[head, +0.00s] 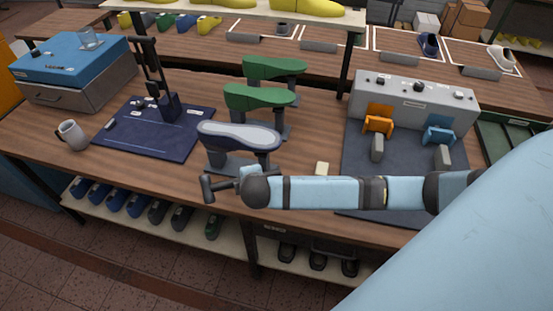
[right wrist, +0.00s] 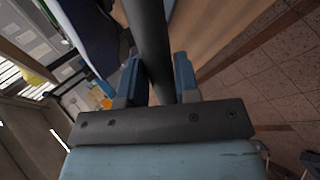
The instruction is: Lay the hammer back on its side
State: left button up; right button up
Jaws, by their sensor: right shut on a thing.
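The hammer (head: 207,188) is at the front edge of the wooden bench, left of my right gripper (head: 243,181) in the head view. Its dark head stands crosswise, with a short length of handle running right to the fingers. In the right wrist view, the dark round handle (right wrist: 150,40) passes between the two blue fingers of the gripper (right wrist: 157,70), which is shut on it. The rest of the handle is hidden by the gripper. I cannot tell whether the hammer touches the bench. My left gripper is in neither view.
An upturned shoe with a pale sole (head: 240,136) sits on a stand just behind the gripper. Two green lasts (head: 258,98) stand behind it. A navy mat (head: 150,143) and a mug (head: 72,134) lie left. A small pale block (head: 322,168) lies right.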

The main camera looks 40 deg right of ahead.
jog(key=s+d+f+m+g+y, duration=0.1)
jog(key=d+f+m+g, duration=0.1)
jog(key=s+d+f+m+g+y, duration=0.1)
jog(key=d+f+m+g, duration=0.1)
jog(key=g, duration=0.1)
jog(key=d+f+m+g+y, duration=0.1)
jog(key=d+f+m+g, duration=0.1)
jog(key=m+g, duration=0.1)
jog(key=shift+s+d+f, duration=0.25)
jog(key=shift+s+d, duration=0.1)
jog(key=shift+s, duration=0.05)
notch_tip(320, 180, down, 2)
jog(key=shift+f+b, duration=0.1)
jog(key=shift+b, duration=1.1)
notch_tip(320, 180, down, 2)
jog(key=b, duration=0.2)
jog(key=shift+f+b, duration=0.2)
jog(key=shift+b, duration=0.2)
jog(key=shift+f, duration=1)
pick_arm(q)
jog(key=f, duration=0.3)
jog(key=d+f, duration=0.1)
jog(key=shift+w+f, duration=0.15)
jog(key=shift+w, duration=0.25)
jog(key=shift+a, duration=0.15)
pick_arm(e)
jog(key=o, duration=1.1)
jog(key=shift+c, duration=0.2)
